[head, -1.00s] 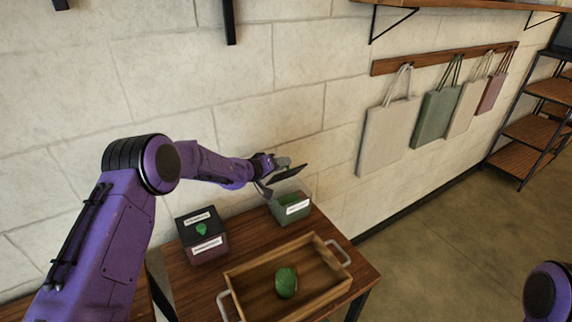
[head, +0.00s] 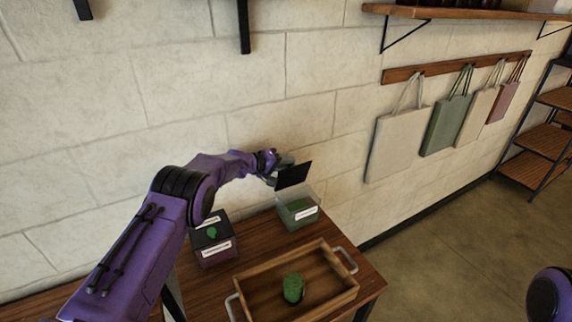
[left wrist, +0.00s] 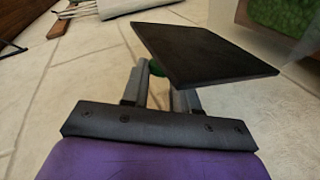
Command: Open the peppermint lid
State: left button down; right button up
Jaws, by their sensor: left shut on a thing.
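A clear bucket (head: 298,212) with green contents and a white label stands open at the table's back right. Its label is too small to read. My left gripper (head: 283,168) is shut on a dark square lid (head: 293,175), held tilted steeply above and behind the bucket, apart from it. In the left wrist view the lid (left wrist: 205,55) spreads beyond the fingers (left wrist: 160,85), with a green knob (left wrist: 156,68) between them. The bucket's green contents (left wrist: 275,12) show at the top right there. My right gripper is out of view.
A second bucket (head: 217,251) with a dark lid and green knob stands left of the open one. A wooden tray (head: 262,312) with metal handles holds a green cylindrical item (head: 293,288) in front. A stone wall (head: 170,90) rises behind the table.

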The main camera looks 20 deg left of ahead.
pick_arm(q)
jog(key=c, duration=0.9)
grip_release()
jog(key=shift+s, duration=0.1)
jog(key=b+v, duration=0.2)
jog(key=v, duration=0.8)
jog(key=shift+s, duration=0.2)
jog(key=shift+a+r, duration=0.1)
jog(key=shift+r, duration=0.05)
